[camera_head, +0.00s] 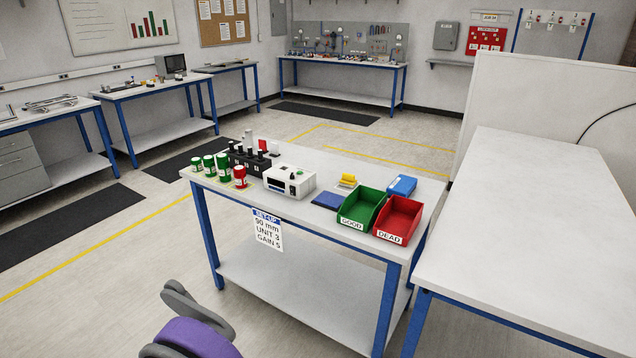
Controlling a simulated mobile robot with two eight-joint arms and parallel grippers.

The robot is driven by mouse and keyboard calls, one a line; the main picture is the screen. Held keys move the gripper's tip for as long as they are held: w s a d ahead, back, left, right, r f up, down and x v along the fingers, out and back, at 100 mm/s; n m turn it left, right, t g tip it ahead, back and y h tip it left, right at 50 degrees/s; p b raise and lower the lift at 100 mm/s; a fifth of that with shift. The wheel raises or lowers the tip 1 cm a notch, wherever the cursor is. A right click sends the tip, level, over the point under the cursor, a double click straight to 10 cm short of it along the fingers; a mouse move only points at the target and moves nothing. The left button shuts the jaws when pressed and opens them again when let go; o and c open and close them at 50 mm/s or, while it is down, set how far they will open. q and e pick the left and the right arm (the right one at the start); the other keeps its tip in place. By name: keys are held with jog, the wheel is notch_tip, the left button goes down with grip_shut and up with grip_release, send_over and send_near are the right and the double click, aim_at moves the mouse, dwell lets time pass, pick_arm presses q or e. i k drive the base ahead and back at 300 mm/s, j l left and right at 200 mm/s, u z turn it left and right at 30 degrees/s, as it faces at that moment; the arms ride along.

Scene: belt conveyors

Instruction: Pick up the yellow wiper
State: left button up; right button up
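The yellow wiper (347,181) is a small yellow block on the white tabletop of the blue-legged bench (300,232) in the middle. A purple and grey part of my arm shows at the bottom edge, left of centre, well in front of the bench.
A green GOOD bin (353,221), red DEAD bin (385,233), blue box (402,185), dark blue pad (328,201) and white instrument (290,196) share the bench. Green and red canisters (223,168) stand left. A bare white table (540,220) stands right. Floor left is open.

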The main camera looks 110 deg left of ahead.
aim_at(348, 180)
jog(key=u, duration=3.5)
